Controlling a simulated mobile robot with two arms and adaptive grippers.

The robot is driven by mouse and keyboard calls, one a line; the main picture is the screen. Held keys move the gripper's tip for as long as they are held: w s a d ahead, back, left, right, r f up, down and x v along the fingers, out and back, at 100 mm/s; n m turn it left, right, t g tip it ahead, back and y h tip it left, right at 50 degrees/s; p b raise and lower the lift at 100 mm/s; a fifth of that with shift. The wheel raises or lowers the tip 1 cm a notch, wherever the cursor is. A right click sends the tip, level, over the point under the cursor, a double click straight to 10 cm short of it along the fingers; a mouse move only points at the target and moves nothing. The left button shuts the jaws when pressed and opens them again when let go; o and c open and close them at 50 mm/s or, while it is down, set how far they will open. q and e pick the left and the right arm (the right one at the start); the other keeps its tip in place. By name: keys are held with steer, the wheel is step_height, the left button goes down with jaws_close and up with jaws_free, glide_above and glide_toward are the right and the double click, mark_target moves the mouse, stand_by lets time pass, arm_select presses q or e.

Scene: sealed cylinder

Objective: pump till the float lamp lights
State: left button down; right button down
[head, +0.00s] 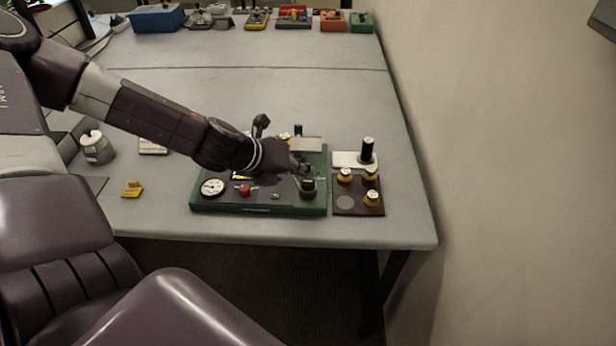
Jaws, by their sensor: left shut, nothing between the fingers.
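A green panel board (260,210) with a dark top lies on the grey table. It carries a round white dial (212,187) at its left, a red knob (244,190), a small green part (275,195) and a black round part (308,190) at the front right. My left gripper (305,171) is shut and empty over the right half of the board, just behind the black round part; I cannot tell whether they touch. A black-headed handle (261,121) rises behind my left wrist. My wrist hides the board's middle. I cannot pick out a lit lamp. My right gripper is out of view.
Right of the board, a brown tray (345,211) holds several brass pieces with white tops, and a black cylinder (368,149) stands on a white plate. A grey pot (97,147) and yellow piece (132,189) are left. Several coloured boxes line the back. A wall bounds the right.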

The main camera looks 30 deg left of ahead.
arm_select(q)
steer(key=shift+r, duration=0.25)
step_height(320, 180, up, 5)
steer(key=p, duration=0.4)
steer(key=shift+f, duration=0.1)
stand_by(1.6)
stand_by(0.8)
steer(key=a+r+n+t+y+p, duration=0.2)
steer(key=a+r+n+y, duration=0.15)
steer(key=a+n, duration=0.5)
steer(key=n+g+p, duration=0.2)
steer(key=n, duration=1.2)
glide_above(305, 182)
steer(key=shift+s+d+r, duration=0.1)
steer(key=shift+d+r, duration=0.1)
steer(key=shift+d, duration=0.2)
